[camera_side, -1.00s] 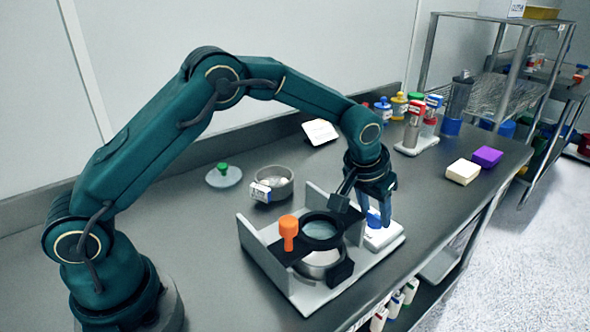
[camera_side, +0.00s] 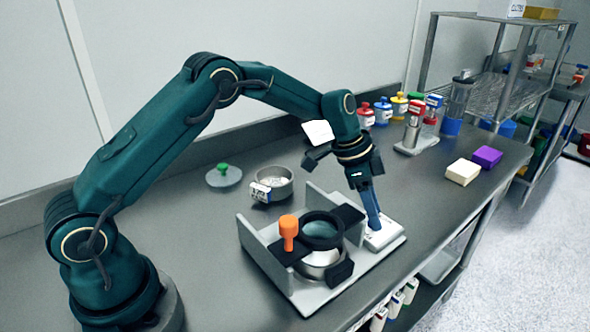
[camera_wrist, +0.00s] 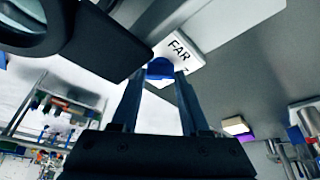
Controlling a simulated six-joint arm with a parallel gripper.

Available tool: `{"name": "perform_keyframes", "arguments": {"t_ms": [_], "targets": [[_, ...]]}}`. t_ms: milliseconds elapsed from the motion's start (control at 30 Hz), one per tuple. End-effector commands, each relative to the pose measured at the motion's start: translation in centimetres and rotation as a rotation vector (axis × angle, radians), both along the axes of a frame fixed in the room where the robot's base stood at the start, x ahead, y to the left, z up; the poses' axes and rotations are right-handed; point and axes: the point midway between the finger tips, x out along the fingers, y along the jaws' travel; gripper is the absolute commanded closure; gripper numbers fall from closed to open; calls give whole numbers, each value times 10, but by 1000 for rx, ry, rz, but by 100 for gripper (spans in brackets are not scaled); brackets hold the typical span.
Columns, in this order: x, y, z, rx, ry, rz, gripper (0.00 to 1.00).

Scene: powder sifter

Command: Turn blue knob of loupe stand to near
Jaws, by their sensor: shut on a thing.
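The loupe stand (camera_side: 293,292) is a light grey base with upright side plates, an orange knob (camera_side: 288,232) and a round black-rimmed loupe (camera_side: 322,230) over a metal bowl. At its right end is a white block (camera_side: 386,237). The blue knob (camera_wrist: 160,68) sits beside a label reading FAR in the wrist view; in the side view my fingers mostly hide it. My gripper (camera_side: 374,226) points down, slightly tilted, at the white block. The wrist view shows my gripper (camera_wrist: 160,76) with its fingertips shut on the blue knob, one on each side.
A round metal dish (camera_side: 273,184) and a green-knobbed lid (camera_side: 223,175) lie behind the stand. Several coloured bottles (camera_side: 383,112) stand at the back. The counter's front edge runs close to the stand.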

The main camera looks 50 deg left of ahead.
Motion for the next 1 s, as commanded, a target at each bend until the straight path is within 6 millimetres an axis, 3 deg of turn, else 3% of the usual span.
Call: {"name": "perform_keyframes", "arguments": {"t_ms": [400, 1000], "targets": [[2, 2, 0, 2, -1, -346, 100], [3, 2, 0, 2, -1, -531, 100]]}}
